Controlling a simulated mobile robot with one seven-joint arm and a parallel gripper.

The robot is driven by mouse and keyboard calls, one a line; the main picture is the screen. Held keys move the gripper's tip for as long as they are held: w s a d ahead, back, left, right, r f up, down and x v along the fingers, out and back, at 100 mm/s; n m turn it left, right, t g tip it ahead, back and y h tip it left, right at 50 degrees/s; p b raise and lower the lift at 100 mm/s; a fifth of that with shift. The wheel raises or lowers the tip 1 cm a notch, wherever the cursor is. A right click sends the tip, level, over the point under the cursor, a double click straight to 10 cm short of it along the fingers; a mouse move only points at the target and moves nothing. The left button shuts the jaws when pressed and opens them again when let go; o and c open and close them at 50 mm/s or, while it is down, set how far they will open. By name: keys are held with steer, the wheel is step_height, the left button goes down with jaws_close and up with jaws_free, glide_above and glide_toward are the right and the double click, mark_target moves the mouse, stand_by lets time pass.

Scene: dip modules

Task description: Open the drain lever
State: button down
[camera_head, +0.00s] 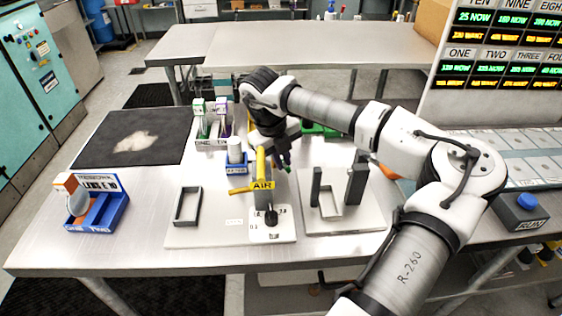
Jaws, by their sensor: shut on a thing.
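A yellow upright lever (261,163) stands on a grey post on the white plate (210,236) at the middle of the table. A yellow arm marked AIR (262,185) sticks out sideways just below it. No label reading "drain" can be made out. My gripper (280,158) reaches down from above, right beside the top of the yellow lever, and is shut on it. The fingertips are small and dark, and the exact contact is partly hidden. A black knob (271,217) sits in front of the post on a small white dial plate.
A dark rectangular frame (187,191) lies left on the plate. Two dark uprights (355,185) stand to the right. A blue bin (107,205), a blue holder with a white cylinder (235,152) and a rack of bottles (212,141) are nearby. A RUN button (526,203) is far right.

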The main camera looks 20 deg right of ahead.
mark_target(286, 166)
steer(key=n+b, duration=0.2)
steer(key=shift+w+d+f+t+b, duration=0.15)
steer(key=shift+d+f+t+b, duration=0.15)
steer(key=shift+d, duration=0.1)
steer(key=n, duration=0.1)
steer(key=n+b, duration=0.2)
steer(key=shift+w+d+r+t, duration=0.15)
steer(key=shift+w+d+t, duration=0.1)
steer(key=shift+d+t, duration=0.05)
steer(key=n, duration=0.2)
steer(key=n+b, duration=0.1)
steer(key=shift+w+d+r+t+y, duration=0.1)
steer(key=shift+w+d+t+y, duration=0.2)
steer(key=shift+w+y, duration=0.1)
steer(key=shift+w+d+r+n+y+b, duration=0.1)
steer(key=shift+w+n+y+b, duration=0.05)
steer(key=shift+n, duration=0.55)
steer(key=shift+w+n+y+b, duration=0.15)
steer(key=shift+n, duration=0.55)
steer(key=c, duration=1.5)
jaws_free()
steer(key=b+v, duration=0.1)
steer(key=v, duration=1.3)
steer(key=shift+b, duration=0.35)
